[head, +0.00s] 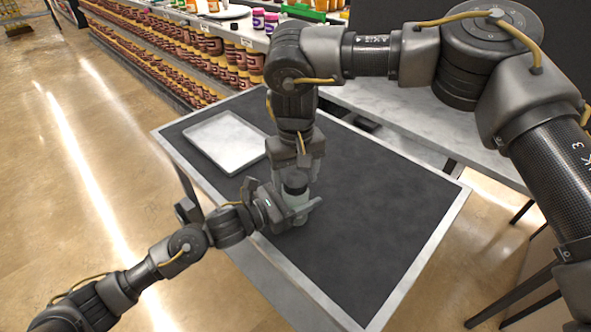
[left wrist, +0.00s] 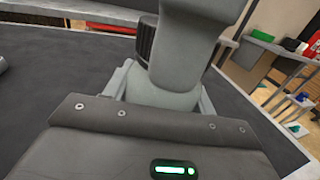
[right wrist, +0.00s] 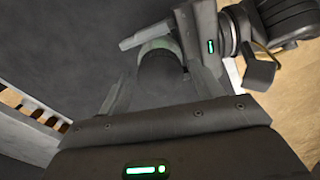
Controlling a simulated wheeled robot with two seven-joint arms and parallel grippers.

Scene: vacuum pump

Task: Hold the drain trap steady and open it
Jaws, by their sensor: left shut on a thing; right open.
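The drain trap (head: 297,199) is a grey-green body with a dark round cap, standing upright near the front left edge of the dark-topped table. My left gripper (head: 291,209) comes in from the left and is shut on its body. In the left wrist view the grey body (left wrist: 166,90) sits between the fingers, with part of a dark ribbed piece behind it. My right gripper (head: 297,174) points down from above and is open. In the right wrist view the dark cap (right wrist: 162,76) lies between its spread fingers; I cannot tell whether they touch it.
A pale metal tray (head: 222,142) lies empty at the table's left back. The right side of the dark table top (head: 385,205) is clear. Behind it are a pale counter (head: 410,118) and shelves of jars (head: 200,60). My two arms are close together at the trap.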

